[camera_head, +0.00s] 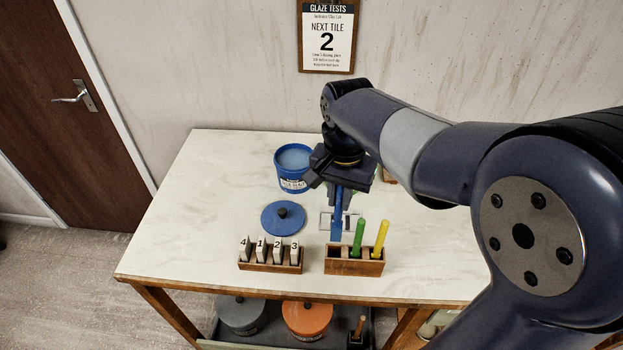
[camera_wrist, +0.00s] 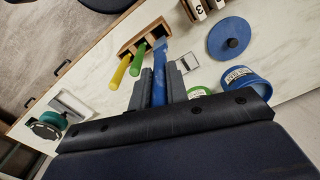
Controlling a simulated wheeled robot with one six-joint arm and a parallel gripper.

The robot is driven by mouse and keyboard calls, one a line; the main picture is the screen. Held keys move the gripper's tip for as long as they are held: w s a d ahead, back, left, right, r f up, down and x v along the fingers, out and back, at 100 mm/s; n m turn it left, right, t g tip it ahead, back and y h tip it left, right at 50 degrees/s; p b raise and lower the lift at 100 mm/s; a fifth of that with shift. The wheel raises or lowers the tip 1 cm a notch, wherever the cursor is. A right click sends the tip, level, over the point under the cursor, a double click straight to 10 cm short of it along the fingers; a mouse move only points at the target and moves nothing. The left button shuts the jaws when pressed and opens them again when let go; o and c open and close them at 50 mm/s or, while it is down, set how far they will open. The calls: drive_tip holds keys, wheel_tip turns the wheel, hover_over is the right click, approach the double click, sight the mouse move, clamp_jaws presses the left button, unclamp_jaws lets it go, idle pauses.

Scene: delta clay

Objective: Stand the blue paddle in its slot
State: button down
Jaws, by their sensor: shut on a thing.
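The blue paddle (camera_head: 337,222) hangs roughly upright from my gripper (camera_head: 342,195), which is shut on it. In the wrist view the paddle (camera_wrist: 160,62) lies between the two grey fingers (camera_wrist: 158,88). The wooden paddle holder (camera_head: 356,267) stands near the front of the table. Its left slot appears empty; the green paddle (camera_head: 358,238) and the yellow paddle (camera_head: 380,238) stand in the others. The blue paddle's lower end is close to the left slot, at its back side in the head view. I cannot tell whether it is touching or entering the slot.
A tile rack (camera_head: 270,266) with several numbered tiles stands left of the holder. A blue lid (camera_head: 283,219) lies behind it, and an open blue bucket (camera_head: 292,182) stands further back. The table's left side (camera_head: 195,220) is clear.

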sight(336, 233)
drive_tip(key=shift+f+b, duration=1.4)
drive_tip(key=shift+f, duration=0.25)
drive_tip(key=shift+f+b, duration=1.15)
drive_tip(key=shift+f, duration=0.7)
drive_tip(key=shift+f+b, duration=1.45)
drive_tip(key=shift+f, duration=1.05)
drive_tip(key=c, duration=1.3)
unclamp_jaws()
wheel_tip(336, 233, up, 7)
drive_tip(key=p, duration=0.6)
drive_tip(key=shift+r, duration=0.1)
drive_tip(key=shift+f, duration=0.2)
